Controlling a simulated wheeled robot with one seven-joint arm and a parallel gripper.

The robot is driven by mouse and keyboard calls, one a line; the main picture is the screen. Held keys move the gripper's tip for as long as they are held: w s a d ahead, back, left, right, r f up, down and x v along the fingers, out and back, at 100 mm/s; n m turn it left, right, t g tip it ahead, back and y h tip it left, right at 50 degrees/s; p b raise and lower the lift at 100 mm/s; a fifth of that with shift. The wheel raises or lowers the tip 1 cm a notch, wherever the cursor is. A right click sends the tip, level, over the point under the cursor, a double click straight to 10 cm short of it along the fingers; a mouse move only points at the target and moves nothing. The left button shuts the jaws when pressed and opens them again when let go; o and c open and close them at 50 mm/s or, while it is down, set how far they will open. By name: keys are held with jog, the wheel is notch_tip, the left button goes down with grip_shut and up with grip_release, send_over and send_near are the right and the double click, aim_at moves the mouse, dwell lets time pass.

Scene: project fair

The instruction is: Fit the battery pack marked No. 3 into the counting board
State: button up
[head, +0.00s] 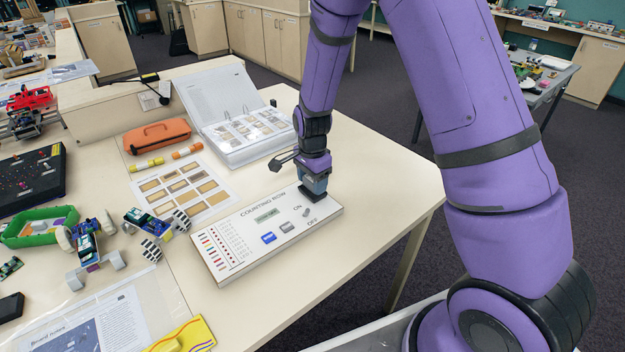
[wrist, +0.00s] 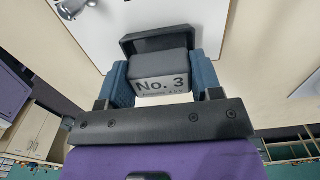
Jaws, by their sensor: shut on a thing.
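The counting board (head: 222,262), a white slab marked COUNTING ROW, lies on the near table with ON and OFF markings and blue and grey buttons. Its white top also shows in the wrist view (wrist: 95,35). My gripper (head: 314,186) points down over the board's far right corner. In the wrist view my gripper (wrist: 162,84) has its blue fingers shut on the grey battery pack (wrist: 158,68), labelled No. 3. A black holder (wrist: 130,43) on the board lies around the pack's far end. I cannot tell how deep the pack sits.
An open ring binder (head: 235,120), an orange case (head: 157,135) and a printed card sheet (head: 205,205) lie behind and left of the board. A small wheeled robot (head: 150,222) stands close to its left. Bare tabletop (head: 385,205) lies to the right.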

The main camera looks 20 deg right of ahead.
jog(key=shift+a+f, duration=0.1)
jog(key=shift+a, duration=0.05)
jog(key=shift+f, duration=0.5)
dwell(0.8)
jog(key=o, duration=1.2)
jog(key=shift+o, duration=0.2)
jog(key=shift+r, duration=3.5)
jog(key=shift+r, duration=0.1)
